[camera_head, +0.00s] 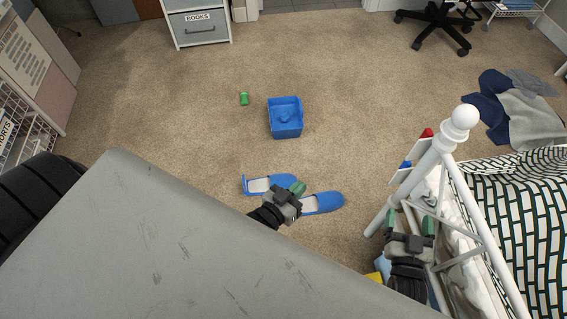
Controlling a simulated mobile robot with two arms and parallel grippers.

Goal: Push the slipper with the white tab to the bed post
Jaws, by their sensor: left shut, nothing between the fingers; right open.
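Two blue slippers with pale insoles lie side by side on the carpet, a left one (262,184) and a right one (325,203). I cannot make out which one bears a white tab. My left gripper (298,188) is shut and empty, over the space between the slippers, and partly hides both; contact cannot be told. The white bed post (437,146) with a ball top stands to the right, its foot to the right of the right slipper. My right gripper (409,225) is open and empty beside the post, in front of the bed frame.
A blue bin (285,131) and a small green object (244,98) stand farther back on the carpet. Clothes (525,117) lie at the right, behind the bed (520,190). The carpet between the right slipper and the post looks clear.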

